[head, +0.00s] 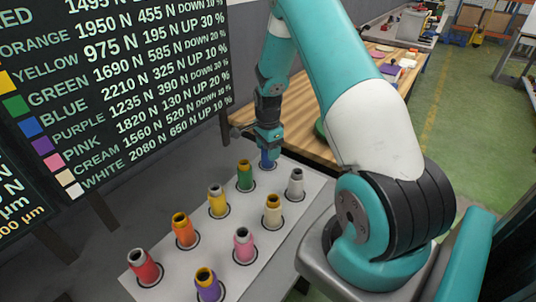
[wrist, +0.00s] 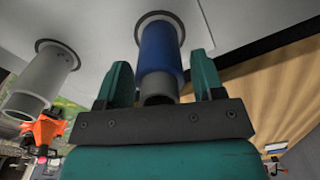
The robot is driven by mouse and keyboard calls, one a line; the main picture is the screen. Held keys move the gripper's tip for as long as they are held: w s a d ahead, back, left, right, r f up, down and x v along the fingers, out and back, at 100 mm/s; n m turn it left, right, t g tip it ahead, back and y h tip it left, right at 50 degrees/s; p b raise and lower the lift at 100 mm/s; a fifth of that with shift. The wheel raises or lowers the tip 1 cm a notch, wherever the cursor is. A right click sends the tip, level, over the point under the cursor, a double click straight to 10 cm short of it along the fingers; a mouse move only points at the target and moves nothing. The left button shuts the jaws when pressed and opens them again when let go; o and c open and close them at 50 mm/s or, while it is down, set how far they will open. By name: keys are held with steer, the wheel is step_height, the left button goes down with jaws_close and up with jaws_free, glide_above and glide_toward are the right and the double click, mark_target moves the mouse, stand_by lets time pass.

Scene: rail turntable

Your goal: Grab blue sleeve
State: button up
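In the head view the blue sleeve (head: 267,160) is at the far end of the board, partly hidden under my gripper (head: 268,148). In the wrist view my gripper (wrist: 160,75) has its two teal fingers apart, one on each side of the blue sleeve. A gap shows between the left finger and the sleeve; the right finger is also apart from it.
The white board (head: 205,243) also holds a green sleeve (head: 245,175) and a white sleeve (head: 295,184) close to the blue one. Yellow, cream, orange, pink, red and purple sleeves stand nearer. A dark sign (head: 110,90) rises at left; a wooden table (head: 310,120) lies behind.

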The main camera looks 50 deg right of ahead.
steer(key=c, duration=0.9)
steer(key=shift+r, duration=0.1)
